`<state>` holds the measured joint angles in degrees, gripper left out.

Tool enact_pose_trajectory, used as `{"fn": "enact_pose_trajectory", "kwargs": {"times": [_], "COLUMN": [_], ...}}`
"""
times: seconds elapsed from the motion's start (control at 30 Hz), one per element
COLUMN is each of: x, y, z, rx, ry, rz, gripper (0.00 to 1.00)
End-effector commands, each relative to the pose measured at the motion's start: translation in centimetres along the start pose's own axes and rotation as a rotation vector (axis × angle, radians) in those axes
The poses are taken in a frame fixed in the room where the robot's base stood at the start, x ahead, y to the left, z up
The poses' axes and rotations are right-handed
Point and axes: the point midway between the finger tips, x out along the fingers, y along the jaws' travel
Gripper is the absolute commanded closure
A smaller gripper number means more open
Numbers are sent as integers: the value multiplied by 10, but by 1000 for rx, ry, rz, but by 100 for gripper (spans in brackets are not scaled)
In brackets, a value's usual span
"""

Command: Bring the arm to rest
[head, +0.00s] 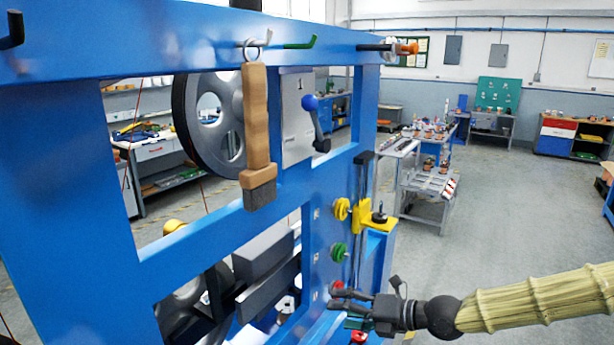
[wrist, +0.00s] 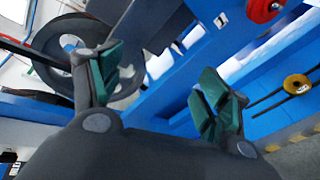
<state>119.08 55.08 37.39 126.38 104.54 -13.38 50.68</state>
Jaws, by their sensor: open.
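My gripper (head: 345,301) is at the lower right of the blue frame in the head view, with my arm in a ribbed tan sleeve reaching in from the right edge. In the wrist view my gripper (wrist: 160,95) is open, its green-padded fingers apart with nothing between them. The blue frame (head: 225,225) fills the left of the head view, and its beams (wrist: 165,110) lie beyond the fingers. In the head view the fingertips are close to the frame's right post; I cannot tell whether they touch it.
A wooden-handled brush (head: 257,130) hangs from the top beam by a ring. A large grey wheel (head: 212,120), a blue-knobbed lever (head: 315,120) and yellow (head: 342,209), green (head: 339,252) and red (wrist: 262,9) round parts are on the frame. Open floor (head: 510,220) lies to the right.

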Motion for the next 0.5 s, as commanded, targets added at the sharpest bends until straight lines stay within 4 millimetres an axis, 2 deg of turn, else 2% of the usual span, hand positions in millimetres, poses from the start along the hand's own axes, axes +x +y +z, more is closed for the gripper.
{"fn": "enact_pose_trajectory", "kwargs": {"times": [0.03, 0.23, 0.37, 0.5], "x": [9, 23, 20, 5], "y": [-15, -72, -112, -159], "z": [-27, -126, -188, -251], "rx": [-62, -346, -549, -786], "ry": [63, 322, 505, 714], "rz": [-28, -119, -154, -168], "gripper": [24, 24, 24, 24]}}
